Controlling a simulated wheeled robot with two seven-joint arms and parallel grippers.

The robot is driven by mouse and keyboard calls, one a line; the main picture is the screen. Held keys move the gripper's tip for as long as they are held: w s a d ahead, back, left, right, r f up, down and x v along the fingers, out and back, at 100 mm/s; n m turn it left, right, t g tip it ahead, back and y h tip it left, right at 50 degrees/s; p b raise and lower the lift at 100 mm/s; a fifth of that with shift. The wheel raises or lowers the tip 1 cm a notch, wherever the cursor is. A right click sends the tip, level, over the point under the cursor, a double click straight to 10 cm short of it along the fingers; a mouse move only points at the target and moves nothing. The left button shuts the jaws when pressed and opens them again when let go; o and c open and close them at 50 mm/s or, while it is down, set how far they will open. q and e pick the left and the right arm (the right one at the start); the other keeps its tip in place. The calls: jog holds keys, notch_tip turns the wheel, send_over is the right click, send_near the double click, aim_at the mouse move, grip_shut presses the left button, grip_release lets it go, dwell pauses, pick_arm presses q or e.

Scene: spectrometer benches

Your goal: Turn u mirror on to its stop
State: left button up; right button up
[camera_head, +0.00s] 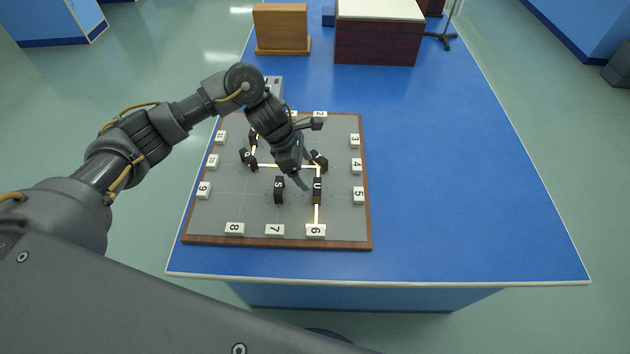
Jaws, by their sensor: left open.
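The u mirror (317,191) is a small dark upright piece marked "U" on the right part of the grey board (250,212). A bright beam line passes along the board, turns at a dark piece (319,160) behind the u mirror, and runs down past the u mirror to the white block "6" (315,231). My left gripper (303,180) is open and points down, just left of and behind the u mirror. It appears apart from the mirror, though the exact gap is hard to tell. My right gripper is not in view.
A dark piece marked "S" (279,189) stands close left of the u mirror. Another dark piece (248,158) stands further left. Numbered white blocks line the board's edges, such as "5" (358,195). The blue table (460,190) is clear to the right.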

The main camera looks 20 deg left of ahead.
aim_at(317, 186)
pick_arm(q)
jog(key=p+x, duration=0.1)
jog(key=x, duration=0.5)
jog(key=shift+x, duration=0.8)
jog(key=c, duration=1)
